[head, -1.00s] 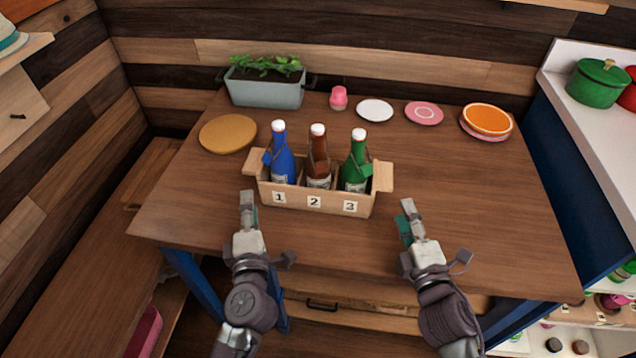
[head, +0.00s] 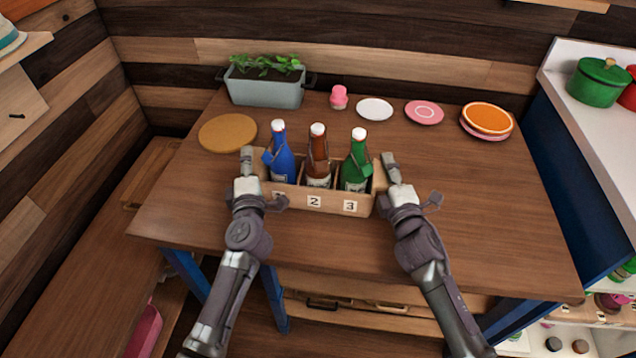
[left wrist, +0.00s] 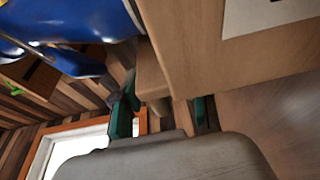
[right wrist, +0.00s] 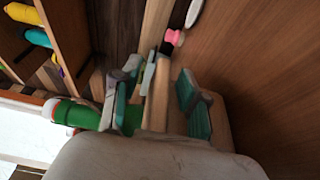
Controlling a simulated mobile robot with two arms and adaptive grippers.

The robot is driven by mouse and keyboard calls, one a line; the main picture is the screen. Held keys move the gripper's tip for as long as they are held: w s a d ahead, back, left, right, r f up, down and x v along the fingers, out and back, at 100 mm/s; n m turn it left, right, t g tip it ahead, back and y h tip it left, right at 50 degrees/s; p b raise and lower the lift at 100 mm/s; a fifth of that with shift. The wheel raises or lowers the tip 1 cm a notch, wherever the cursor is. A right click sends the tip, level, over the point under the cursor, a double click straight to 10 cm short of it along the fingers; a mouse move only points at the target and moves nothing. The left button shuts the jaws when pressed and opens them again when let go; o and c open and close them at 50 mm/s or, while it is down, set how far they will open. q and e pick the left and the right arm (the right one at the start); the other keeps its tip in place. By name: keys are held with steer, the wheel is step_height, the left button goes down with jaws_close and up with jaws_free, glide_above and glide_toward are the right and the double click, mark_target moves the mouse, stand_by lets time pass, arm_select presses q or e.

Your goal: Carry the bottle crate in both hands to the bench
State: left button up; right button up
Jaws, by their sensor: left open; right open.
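The wooden bottle crate (head: 333,205) stands on the table, with labels 1, 2 and 3 on its front. It holds a blue bottle (head: 282,163), a brown bottle (head: 318,160) and a green bottle (head: 356,165), all upright. My left gripper (head: 247,160) is open at the crate's left end handle; the left wrist view shows the handle (left wrist: 150,82) between its green-padded fingers. My right gripper (head: 391,168) is open at the right end handle; the right wrist view shows that handle (right wrist: 159,100) between its fingers. The bench, perhaps the low wooden one (head: 85,265) at left, is empty where visible.
The table (head: 480,225) also bears a planter (head: 265,90), a round wooden board (head: 228,133), a pink item (head: 338,98) and several plates along the back. A white counter with a green pot (head: 598,83) stands at right. The table's right side is clear.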

arm_select(q)
jaws_close()
arm_select(e)
jaws_close()
